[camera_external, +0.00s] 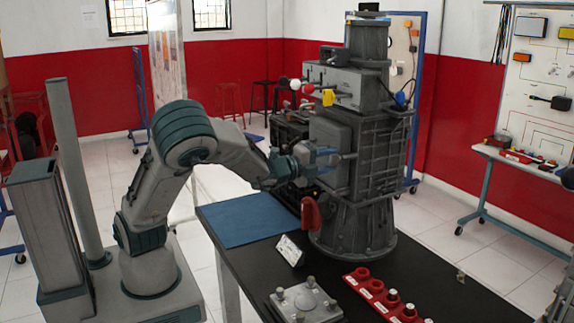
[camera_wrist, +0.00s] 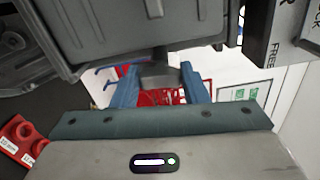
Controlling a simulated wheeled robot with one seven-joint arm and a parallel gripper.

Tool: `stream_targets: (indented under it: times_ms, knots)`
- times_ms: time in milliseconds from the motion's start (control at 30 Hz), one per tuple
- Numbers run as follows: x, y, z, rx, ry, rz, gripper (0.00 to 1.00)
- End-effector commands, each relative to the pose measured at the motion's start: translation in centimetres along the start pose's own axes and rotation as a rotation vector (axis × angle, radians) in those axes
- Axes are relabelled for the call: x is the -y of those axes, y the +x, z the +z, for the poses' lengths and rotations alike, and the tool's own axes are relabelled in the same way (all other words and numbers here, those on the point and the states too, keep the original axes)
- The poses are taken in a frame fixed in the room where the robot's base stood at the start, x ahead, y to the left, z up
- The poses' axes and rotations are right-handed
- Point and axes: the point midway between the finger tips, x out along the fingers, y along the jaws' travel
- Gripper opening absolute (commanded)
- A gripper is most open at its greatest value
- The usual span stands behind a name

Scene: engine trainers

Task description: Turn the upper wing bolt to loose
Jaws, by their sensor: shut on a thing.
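The grey engine trainer (camera_external: 338,150) stands upright on the dark table, and its housing (camera_wrist: 130,25) fills the top of the wrist view. My gripper (camera_external: 318,158) reaches its left side at mid height. In the wrist view my gripper (camera_wrist: 160,84) has its blue fingers on either side of a dark grey wing bolt (camera_wrist: 158,70) that sticks out from the housing. The jaws are shut on it. The fingers partly cover the bolt, and I cannot make it out in the external view. I cannot tell whether it is the upper one.
A plate with the letters "FREE" (camera_wrist: 277,55) is at the right of the wrist view. A red handle (camera_external: 311,215) hangs low beside the trainer. A blue mat (camera_external: 240,222), a grey block with knobs (camera_external: 305,302) and a red rack (camera_external: 378,290) lie on the black table (camera_external: 330,262).

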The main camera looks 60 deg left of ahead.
Motion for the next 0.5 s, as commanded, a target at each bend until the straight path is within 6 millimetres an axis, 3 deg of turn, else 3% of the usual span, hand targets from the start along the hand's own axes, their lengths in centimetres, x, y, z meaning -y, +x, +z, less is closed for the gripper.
stream_targets:
  times_ms: [500]
  knots:
    - [-0.06, 0.0, 0.05, 0.001, -0.122, 0.0, 0.17]
